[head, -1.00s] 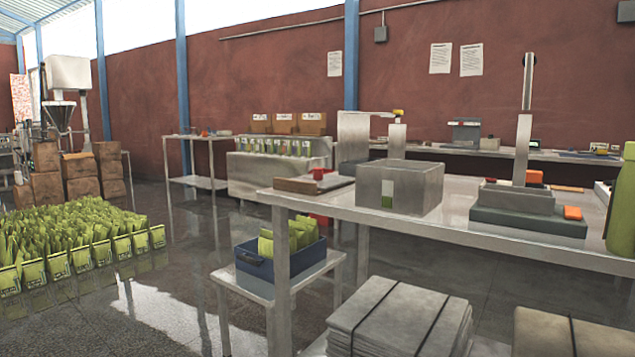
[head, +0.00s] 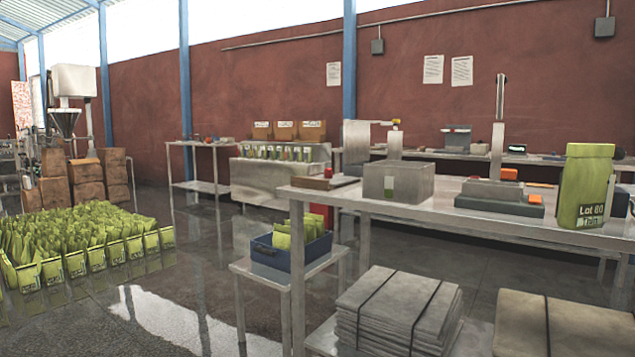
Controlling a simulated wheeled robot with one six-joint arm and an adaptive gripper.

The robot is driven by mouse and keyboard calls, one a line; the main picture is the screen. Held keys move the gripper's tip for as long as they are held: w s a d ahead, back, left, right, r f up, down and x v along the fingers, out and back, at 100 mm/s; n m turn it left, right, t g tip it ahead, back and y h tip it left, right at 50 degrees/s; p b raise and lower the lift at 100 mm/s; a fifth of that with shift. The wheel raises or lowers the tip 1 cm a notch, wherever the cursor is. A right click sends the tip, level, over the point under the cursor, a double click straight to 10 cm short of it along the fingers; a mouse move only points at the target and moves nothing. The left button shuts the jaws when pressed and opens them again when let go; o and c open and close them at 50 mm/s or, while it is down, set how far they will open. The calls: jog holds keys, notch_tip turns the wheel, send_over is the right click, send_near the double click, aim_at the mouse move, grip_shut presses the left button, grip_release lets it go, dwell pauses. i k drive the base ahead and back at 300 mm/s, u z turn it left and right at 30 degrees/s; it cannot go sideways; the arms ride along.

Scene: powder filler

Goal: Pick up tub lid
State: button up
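A green tub (head: 585,190) with a dark "Lot 80" label stands upright on the right part of the steel table (head: 440,212). Its top end (head: 590,151) is a wide green band of the same colour, which looks like a lid on the tub. I cannot tell whether it is a separate piece. No loose lid is clearly visible elsewhere. My gripper is not in view.
On the table a scale-like device (head: 497,195) stands left of the tub, with a grey box (head: 398,181) further left. A low stool (head: 290,265) holds a blue crate (head: 262,254) of green pouches. Rows of pouches (head: 80,245) cover the left floor.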

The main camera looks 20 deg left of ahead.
aim_at(335, 181)
jog(key=u, duration=0.75)
jog(key=i, duration=0.6)
jog(key=u, duration=0.9)
jog(key=i, duration=0.65)
jog(key=u, duration=0.1)
